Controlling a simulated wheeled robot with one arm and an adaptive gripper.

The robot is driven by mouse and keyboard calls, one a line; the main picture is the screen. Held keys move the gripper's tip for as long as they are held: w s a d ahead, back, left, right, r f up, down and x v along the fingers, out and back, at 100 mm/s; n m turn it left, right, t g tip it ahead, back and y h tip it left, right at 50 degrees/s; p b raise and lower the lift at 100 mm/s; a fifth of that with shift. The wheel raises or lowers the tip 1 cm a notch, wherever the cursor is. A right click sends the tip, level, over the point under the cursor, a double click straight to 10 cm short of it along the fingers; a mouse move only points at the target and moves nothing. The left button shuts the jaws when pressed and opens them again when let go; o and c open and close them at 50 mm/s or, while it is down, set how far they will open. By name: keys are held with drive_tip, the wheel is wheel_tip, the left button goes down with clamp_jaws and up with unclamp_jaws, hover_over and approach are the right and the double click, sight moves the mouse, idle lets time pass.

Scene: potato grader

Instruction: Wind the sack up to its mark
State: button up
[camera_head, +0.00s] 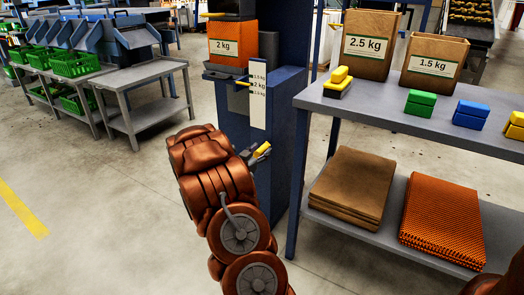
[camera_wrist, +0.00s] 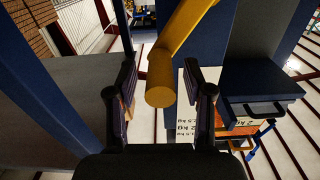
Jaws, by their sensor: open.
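The orange 2 kg sack (camera_head: 232,42) stands upright on a small blue shelf (camera_head: 222,74) on the blue machine column. A white scale plate (camera_head: 258,112) beside it reads 2.5, 2 and 1.5 kg from top to bottom. A small yellow pointer (camera_head: 243,83) lies close to the 2 kg line; exact alignment is too small to tell. My gripper (camera_head: 253,155) is open at a yellow crank handle (camera_head: 262,150) below the plate. In the wrist view, the round yellow grip (camera_wrist: 160,85) shows between the open fingers, with gaps on both sides. The scale plate appears upside down there.
A grey table (camera_head: 420,122) at right holds 2.5 kg (camera_head: 368,45) and 1.5 kg (camera_head: 433,65) sacks and coloured blocks. Folded brown (camera_head: 352,185) and orange (camera_head: 445,220) sacks lie on its lower shelf. A grey cart (camera_head: 150,90) stands back left. The left floor is clear.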

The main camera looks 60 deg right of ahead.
drive_tip(key=a, duration=1.1)
drive_tip(key=shift+s, duration=0.25)
